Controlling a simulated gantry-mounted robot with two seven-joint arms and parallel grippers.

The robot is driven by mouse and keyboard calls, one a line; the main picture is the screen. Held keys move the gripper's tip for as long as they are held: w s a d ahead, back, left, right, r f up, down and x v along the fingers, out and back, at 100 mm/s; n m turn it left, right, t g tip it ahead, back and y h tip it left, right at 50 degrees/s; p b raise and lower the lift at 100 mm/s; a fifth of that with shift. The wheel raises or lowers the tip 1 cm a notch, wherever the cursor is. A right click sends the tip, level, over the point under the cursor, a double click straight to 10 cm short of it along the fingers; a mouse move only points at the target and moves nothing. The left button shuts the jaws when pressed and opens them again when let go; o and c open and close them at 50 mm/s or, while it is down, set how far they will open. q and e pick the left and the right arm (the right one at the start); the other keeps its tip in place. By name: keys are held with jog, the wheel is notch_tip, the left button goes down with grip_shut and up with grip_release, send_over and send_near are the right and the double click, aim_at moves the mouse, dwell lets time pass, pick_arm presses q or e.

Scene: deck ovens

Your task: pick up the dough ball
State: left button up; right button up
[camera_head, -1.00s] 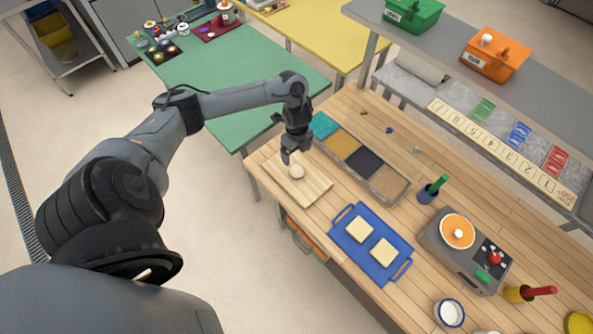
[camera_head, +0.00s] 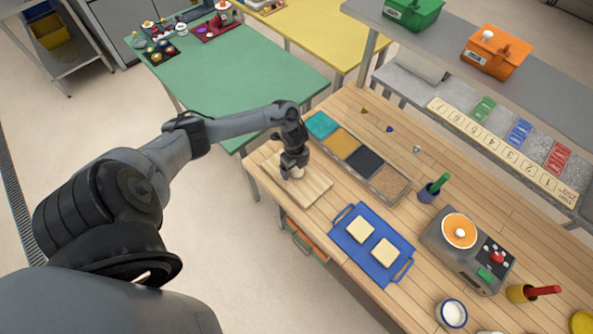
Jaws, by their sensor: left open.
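The pale dough ball (camera_head: 297,173) sits on the light wooden board (camera_head: 316,188) near the left end of the wooden table. My left gripper (camera_head: 293,172) is pointed down right over the dough ball, with its fingers low at the ball and covering part of it. The jaws are open. I cannot tell whether the fingers touch the ball. My right gripper is not in view.
A box of coloured compartments (camera_head: 390,184) stands just right of the board. A blue tray (camera_head: 358,255) with two pale square slabs lies nearer the front. A grey scale-like device (camera_head: 442,247) stands further right. Bare tabletop (camera_head: 335,204) lies between board and tray.

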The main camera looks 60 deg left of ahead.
pick_arm(q)
jog(key=shift+f, duration=0.1)
jog(key=c, duration=1.1)
jog(key=shift+c, duration=0.4)
